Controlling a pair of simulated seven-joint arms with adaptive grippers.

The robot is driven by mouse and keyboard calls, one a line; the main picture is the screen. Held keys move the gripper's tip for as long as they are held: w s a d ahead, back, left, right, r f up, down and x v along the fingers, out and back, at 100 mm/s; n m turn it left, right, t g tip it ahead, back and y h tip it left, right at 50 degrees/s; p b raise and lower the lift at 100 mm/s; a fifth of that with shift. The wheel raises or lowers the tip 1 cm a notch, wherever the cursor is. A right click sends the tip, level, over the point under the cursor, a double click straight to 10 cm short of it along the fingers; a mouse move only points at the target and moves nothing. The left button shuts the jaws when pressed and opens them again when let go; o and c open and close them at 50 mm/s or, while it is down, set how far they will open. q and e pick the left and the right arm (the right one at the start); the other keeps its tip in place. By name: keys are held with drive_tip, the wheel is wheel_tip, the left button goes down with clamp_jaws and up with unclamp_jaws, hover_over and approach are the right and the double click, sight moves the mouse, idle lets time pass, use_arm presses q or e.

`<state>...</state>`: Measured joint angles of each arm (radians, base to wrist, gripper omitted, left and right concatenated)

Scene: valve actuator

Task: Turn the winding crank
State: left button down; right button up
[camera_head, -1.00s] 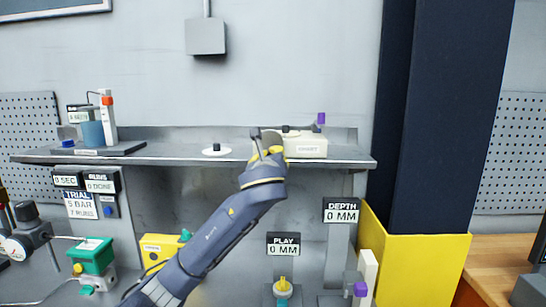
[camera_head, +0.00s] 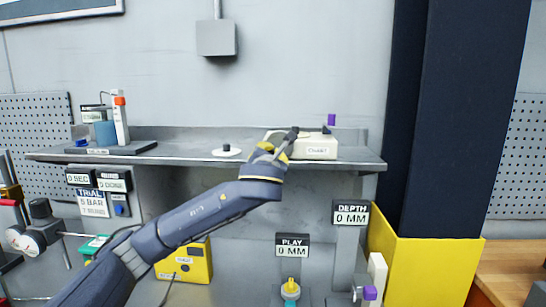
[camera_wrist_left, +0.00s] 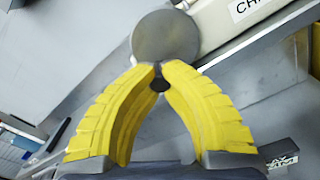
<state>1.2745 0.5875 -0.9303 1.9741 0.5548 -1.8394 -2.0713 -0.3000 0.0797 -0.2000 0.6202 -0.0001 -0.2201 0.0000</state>
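A white box (camera_head: 314,149) with a printed label sits on the grey shelf. It also shows at the top of the left wrist view (camera_wrist_left: 222,18). A round grey disc (camera_wrist_left: 165,38), apparently part of the winding crank, stands at the box's left side. A small dark knob (camera_wrist_left: 158,82) shows at its lower edge. My left gripper (camera_head: 276,146) is at the box's left end. In the left wrist view its yellow fingers lean together and their tips close on the dark knob's stem. My right gripper is not in view.
A purple knob (camera_head: 331,120) stands up behind the box. A white disc with a black knob (camera_head: 227,151) lies left of my gripper on the shelf (camera_head: 190,157). A stand with a blue cup (camera_head: 105,133) is further left. A dark column (camera_head: 455,120) rises at right.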

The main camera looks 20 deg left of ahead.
sight(274, 138)
use_arm(q)
drive_tip(key=m, duration=0.2)
drive_tip(key=r+m, duration=0.2)
drive_tip(key=m, duration=0.1)
drive_tip(key=shift+s+a+m, duration=0.1)
drive_tip(key=shift+a+m, duration=0.2)
drive_tip(key=shift+a, duration=0.05)
drive_tip(key=m, duration=0.2)
drive_tip(key=r+m, duration=0.1)
drive_tip(key=m, duration=0.1)
drive_tip(key=shift+d, duration=0.1)
drive_tip(key=m, duration=0.4)
drive_tip(key=r+m, duration=0.1)
drive_tip(key=m, duration=0.1)
drive_tip(key=shift+d, duration=0.35)
drive_tip(key=shift+d+m, duration=0.1)
drive_tip(key=shift+m, duration=0.7)
drive_tip(key=shift+d+f+m, duration=0.1)
drive_tip(key=shift+f+m, duration=0.15)
drive_tip(key=shift+m, duration=0.05)
drive_tip(key=c, duration=1.4)
unclamp_jaws()
drive_tip(key=shift+c, duration=0.2)
drive_tip(key=shift+o, duration=0.9)
drive_tip(key=shift+r, duration=0.15)
